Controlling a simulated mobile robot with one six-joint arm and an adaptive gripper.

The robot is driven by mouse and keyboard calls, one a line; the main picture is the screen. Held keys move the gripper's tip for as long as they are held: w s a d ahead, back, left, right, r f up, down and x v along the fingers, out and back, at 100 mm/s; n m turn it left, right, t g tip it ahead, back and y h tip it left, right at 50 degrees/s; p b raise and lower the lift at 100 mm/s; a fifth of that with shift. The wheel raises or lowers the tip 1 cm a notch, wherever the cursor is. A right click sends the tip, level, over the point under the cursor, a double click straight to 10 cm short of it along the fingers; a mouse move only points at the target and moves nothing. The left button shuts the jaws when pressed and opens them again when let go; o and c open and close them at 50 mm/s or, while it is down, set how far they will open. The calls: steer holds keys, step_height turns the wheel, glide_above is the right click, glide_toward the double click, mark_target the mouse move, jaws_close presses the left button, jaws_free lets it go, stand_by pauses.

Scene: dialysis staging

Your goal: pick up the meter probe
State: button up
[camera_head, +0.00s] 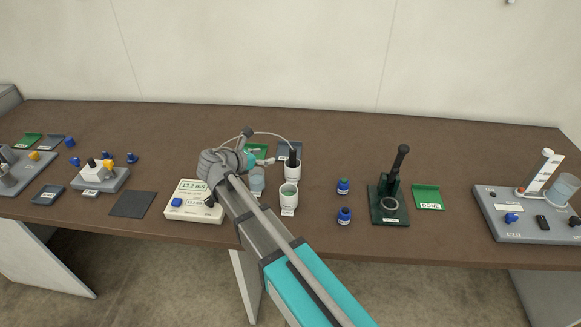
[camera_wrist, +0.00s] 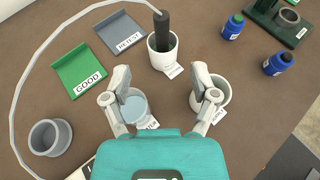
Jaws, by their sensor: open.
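The meter probe is a black stick with a pale cable from its top. In the wrist view the probe (camera_wrist: 162,32) stands in a white cup (camera_wrist: 156,58) at the top centre; its lower end is hidden inside. It also shows in the head view (camera_head: 293,158). My gripper (camera_wrist: 160,82) is open and empty, its fingers spread apart, with the probe beyond the fingertips and apart from them. In the head view my gripper (camera_head: 250,158) is left of the probe. The meter (camera_head: 192,202) with a lit display lies left of my arm.
A clear beaker (camera_wrist: 132,106) is by the left finger and a white cup (camera_wrist: 212,93) by the right finger. Green GOOD tray (camera_wrist: 80,72) and grey RETEST tray (camera_wrist: 120,36) lie left of the probe. Blue bottles (camera_wrist: 233,27) stand right. The cable arcs across the left.

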steer(key=b, duration=0.3)
glide_toward(293, 150)
steer(key=f+x, duration=0.1)
steer(key=x, duration=0.3)
steer(key=shift+w+d, duration=0.2)
steer(key=shift+w, duration=0.3)
steer(key=shift+b+x, duration=1.05)
steer(key=shift+x, duration=0.95)
steer(key=shift+w+d+f, duration=0.25)
steer(key=shift+w+d, duration=0.1)
steer(key=shift+d, duration=0.05)
